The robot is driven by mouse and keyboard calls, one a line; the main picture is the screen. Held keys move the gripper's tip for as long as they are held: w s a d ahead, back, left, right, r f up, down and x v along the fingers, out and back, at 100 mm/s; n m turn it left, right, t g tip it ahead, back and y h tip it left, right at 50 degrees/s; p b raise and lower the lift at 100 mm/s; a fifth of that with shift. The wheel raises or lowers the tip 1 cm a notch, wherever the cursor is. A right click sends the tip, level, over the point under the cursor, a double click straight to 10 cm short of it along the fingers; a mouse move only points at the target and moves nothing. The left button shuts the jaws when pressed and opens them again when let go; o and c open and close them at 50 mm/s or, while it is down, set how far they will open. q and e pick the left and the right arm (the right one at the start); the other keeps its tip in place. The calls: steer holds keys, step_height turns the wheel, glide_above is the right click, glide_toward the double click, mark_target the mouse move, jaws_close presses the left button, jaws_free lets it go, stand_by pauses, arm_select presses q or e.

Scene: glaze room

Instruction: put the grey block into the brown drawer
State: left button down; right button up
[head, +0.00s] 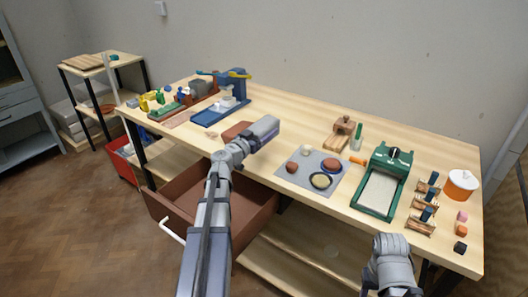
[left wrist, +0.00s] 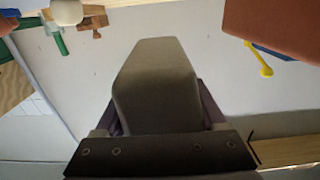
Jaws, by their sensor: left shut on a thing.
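My left gripper (head: 266,128) is above the table's front edge, up and right of the brown drawer. It is shut on a grey block; in the left wrist view the block (left wrist: 155,85), with bevelled upper corners, stands up between the fingers (left wrist: 158,122). In the head view the block is hard to tell apart from the gripper. The brown drawer (head: 180,203) under the tabletop is pulled open, with a white handle (head: 172,231). My left arm hides part of its inside; what shows looks empty. Part of my right arm shows at the bottom right; its jaws are not visible.
The wooden table (head: 300,115) carries a reddish-brown flat piece (head: 237,131) beside my left gripper, a grey mat (head: 300,181) with round pieces, a green-framed tray (head: 380,190) and an orange pot (head: 461,185). A red crate (head: 121,160) stands on the floor left of the drawer.

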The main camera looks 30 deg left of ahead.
arm_select(q)
steer(key=shift+f+b, duration=0.3)
steer(key=shift+f, duration=0.45)
arm_select(e)
steer(key=shift+f, duration=0.8)
arm_select(q)
step_height(320, 180, down, 5)
steer(key=b, duration=0.4)
steer(key=shift+r+b, duration=0.2)
steer(key=shift+b, duration=0.1)
arm_select(e)
step_height(320, 180, down, 4)
steer(key=shift+f, duration=0.25)
arm_select(q)
steer(key=shift+f, duration=0.2)
jaws_free()
arm_select(e)
steer(key=shift+f, duration=0.15)
arm_select(q)
steer(key=shift+s, duration=0.15)
